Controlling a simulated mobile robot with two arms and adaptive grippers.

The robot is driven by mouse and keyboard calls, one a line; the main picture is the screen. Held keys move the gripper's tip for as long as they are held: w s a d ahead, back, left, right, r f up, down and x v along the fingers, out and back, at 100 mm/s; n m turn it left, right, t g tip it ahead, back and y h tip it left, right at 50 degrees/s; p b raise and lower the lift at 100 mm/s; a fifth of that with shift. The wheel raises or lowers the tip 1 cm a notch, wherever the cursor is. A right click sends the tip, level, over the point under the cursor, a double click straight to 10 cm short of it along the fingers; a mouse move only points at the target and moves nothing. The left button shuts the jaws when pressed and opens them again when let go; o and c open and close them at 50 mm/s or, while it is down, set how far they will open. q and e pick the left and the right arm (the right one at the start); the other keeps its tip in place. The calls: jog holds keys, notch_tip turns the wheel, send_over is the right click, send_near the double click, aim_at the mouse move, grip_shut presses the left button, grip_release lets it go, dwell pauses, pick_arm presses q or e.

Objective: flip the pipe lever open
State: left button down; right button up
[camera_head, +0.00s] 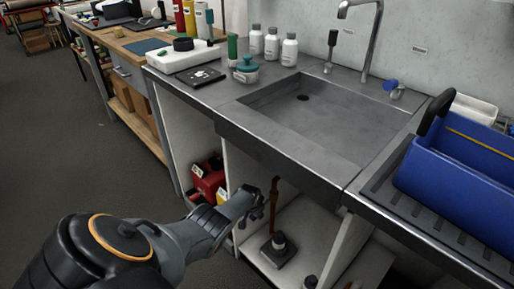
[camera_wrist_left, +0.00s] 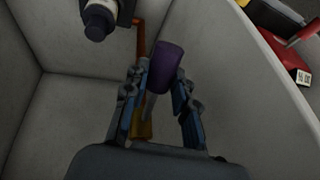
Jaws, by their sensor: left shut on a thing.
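My left gripper (camera_head: 254,197) reaches into the open cabinet under the sink, beside a copper-brown pipe (camera_head: 273,205). In the left wrist view, its two fingers (camera_wrist_left: 164,78) sit on either side of a purple handle (camera_wrist_left: 166,64), which I take to be the lever, and are shut on it. The orange-red pipe (camera_wrist_left: 139,40) runs just left of the handle. A yellow-orange part (camera_wrist_left: 144,122) shows between the fingers, partly hidden by them. The lever is too hidden in the head view to make out. My right gripper is not in view.
A dark fixture with a white band (camera_head: 279,243) stands on the cabinet floor; one also shows in the wrist view (camera_wrist_left: 99,18). Red containers (camera_head: 208,179) are left of the gripper. The sink counter's front edge (camera_head: 270,158) is overhead, and cabinet walls are close.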

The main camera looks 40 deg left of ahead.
pick_arm(q)
jog(key=shift+r, duration=0.1)
dwell(0.4)
jog(key=c, duration=1.1)
grip_release()
jog(key=shift+o, duration=0.2)
jog(key=shift+s+r, duration=0.1)
jog(key=shift+r, duration=0.35)
jog(key=v, duration=1.1)
